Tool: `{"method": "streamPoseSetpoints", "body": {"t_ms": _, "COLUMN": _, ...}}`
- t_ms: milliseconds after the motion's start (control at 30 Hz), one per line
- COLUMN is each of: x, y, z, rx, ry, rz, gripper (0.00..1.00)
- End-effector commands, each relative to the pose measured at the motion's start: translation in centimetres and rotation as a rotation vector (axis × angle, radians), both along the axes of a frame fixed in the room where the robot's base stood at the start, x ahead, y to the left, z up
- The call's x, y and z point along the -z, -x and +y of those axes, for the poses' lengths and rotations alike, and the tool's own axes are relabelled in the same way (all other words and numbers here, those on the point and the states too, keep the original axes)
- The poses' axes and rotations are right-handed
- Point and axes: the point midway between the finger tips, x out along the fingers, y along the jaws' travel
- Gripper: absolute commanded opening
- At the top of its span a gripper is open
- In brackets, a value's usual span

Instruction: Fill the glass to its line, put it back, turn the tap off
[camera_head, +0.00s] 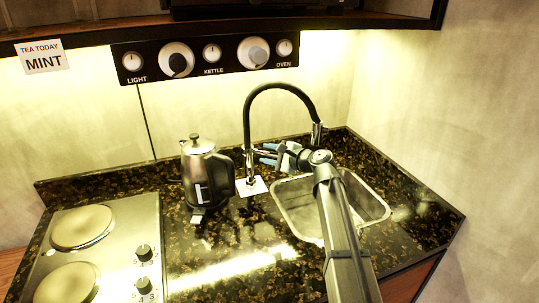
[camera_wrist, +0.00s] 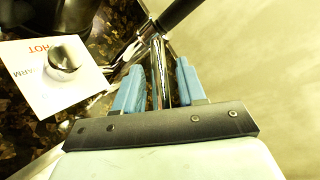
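The tap (camera_head: 248,155) has a chrome stem and a tall black hose arching over the sink. A white card (camera_head: 252,187) lies at its foot; in the wrist view the card (camera_wrist: 38,92) reads "HOT" and "WARM" and has a round silver knob (camera_wrist: 65,58). My gripper (camera_head: 266,154) is beside the tap stem, its blue fingers pointing left. In the wrist view my gripper (camera_wrist: 160,80) is open, with a chrome rod of the tap (camera_wrist: 158,70) between the fingers and gaps showing on both sides. I see no glass and cannot make out running water.
A steel kettle (camera_head: 206,175) stands left of the tap. A hob (camera_head: 105,250) is at the front left. The sink (camera_head: 370,203) lies right of the tap, partly behind my arm. A knob panel (camera_head: 212,58) and a "MINT" note (camera_head: 43,57) are above.

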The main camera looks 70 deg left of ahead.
Motion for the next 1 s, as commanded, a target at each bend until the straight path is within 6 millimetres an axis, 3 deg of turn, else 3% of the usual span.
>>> {"method": "streamPoseSetpoints", "body": {"t_ms": 400, "x": -0.01, "y": 0.00, "z": -0.02, "rx": 0.000, "ry": 0.000, "rz": 0.000, "gripper": 0.00}}
{"method": "streamPoseSetpoints", "body": {"t_ms": 1000, "x": 0.08, "y": 0.81, "z": -0.74, "rx": 0.076, "ry": 0.002, "rz": -0.002, "gripper": 0.00}}
